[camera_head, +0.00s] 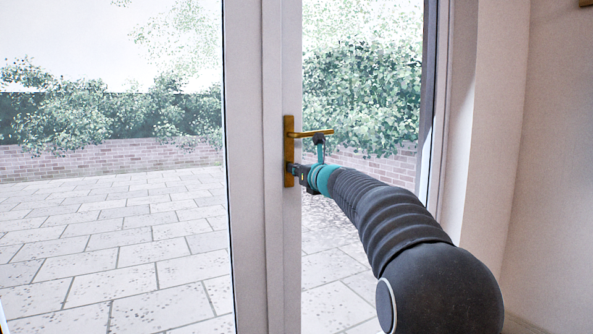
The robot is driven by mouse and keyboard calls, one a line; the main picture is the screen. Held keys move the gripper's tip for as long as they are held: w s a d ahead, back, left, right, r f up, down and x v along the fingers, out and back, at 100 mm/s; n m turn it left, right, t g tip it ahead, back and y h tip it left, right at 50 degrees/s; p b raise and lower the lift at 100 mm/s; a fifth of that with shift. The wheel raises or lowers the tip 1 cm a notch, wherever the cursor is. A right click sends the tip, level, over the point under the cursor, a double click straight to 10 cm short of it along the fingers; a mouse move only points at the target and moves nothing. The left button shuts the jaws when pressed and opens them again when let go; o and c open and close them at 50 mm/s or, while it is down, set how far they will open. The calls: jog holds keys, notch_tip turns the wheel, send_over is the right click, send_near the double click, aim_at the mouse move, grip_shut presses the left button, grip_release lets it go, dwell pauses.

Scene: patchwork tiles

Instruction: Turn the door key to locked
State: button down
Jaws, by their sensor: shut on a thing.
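The door is a white-framed glass door (281,240) with a tall brass plate (289,140) on its stile. A brass lever handle (314,132) sticks out to the right from the upper part of the plate, about level. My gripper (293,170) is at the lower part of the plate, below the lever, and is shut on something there. The key and its lock are hidden behind my gripper, so I cannot tell the key's angle. My arm comes in from the lower right.
A pale wall (535,180) and the door frame (460,130) stand close to the right of my arm. Through the glass I see a paved patio (120,240), a low brick wall (110,158) and hedges.

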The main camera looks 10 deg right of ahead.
jog(key=shift+n, duration=0.3)
jog(key=shift+f+n+b, duration=0.15)
jog(key=shift+n+b, duration=0.75)
jog(key=shift+b, duration=0.1)
jog(key=n+b, duration=0.3)
jog(key=n, duration=0.2)
jog(key=n+b, duration=0.3)
jog(key=n, duration=0.2)
jog(key=n+b, duration=0.3)
jog(key=n, duration=0.2)
jog(key=shift+s+a+f+b, duration=0.1)
jog(key=shift+a+f+b, duration=0.2)
jog(key=shift+a+b, duration=0.05)
jog(key=shift+n, duration=0.4)
jog(key=c, duration=1.3)
grip_release()
